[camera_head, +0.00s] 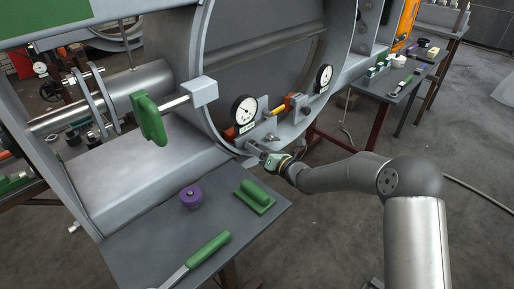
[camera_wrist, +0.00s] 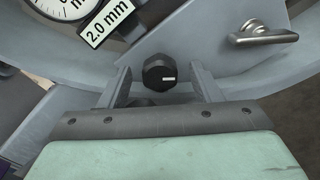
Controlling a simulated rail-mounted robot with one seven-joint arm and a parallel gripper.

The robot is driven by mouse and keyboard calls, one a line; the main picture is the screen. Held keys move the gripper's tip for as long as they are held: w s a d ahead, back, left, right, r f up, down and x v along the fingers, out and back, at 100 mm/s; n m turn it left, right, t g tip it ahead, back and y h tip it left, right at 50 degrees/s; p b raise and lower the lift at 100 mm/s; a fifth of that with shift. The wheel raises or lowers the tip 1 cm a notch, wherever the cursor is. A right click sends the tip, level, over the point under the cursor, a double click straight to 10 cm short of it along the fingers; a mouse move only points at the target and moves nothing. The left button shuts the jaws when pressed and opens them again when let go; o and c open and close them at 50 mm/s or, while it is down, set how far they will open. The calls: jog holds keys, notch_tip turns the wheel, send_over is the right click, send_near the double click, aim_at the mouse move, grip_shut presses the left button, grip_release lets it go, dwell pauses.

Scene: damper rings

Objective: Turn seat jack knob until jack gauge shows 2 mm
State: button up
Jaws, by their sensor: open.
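In the head view my gripper (camera_head: 263,152) is at the lower edge of the large grey ring and hides the knob. The dial gauge (camera_head: 244,110) above it is white-faced. Its 2.0 mm label (camera_wrist: 108,22) shows in the wrist view. The gauge face (camera_wrist: 62,8) is mostly cut off there, and its reading is unclear.
A lever handle (camera_wrist: 262,36) sits right of the knob. A second gauge (camera_head: 323,78) is on the ring's right. A grey bench (camera_head: 155,240) at front left holds a purple knob (camera_head: 191,197) and green-handled tools (camera_head: 255,195).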

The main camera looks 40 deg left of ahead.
jog(key=shift+d, duration=0.4)
jog(key=shift+s+d, duration=0.1)
jog(key=shift+s+d+p, duration=0.25)
jog(key=shift+d+p, duration=0.05)
jog(key=shift+d, duration=1.15)
jog(key=shift+s+d+p, duration=0.2)
jog(key=shift+d+p, duration=0.05)
jog(key=shift+d, duration=1.2)
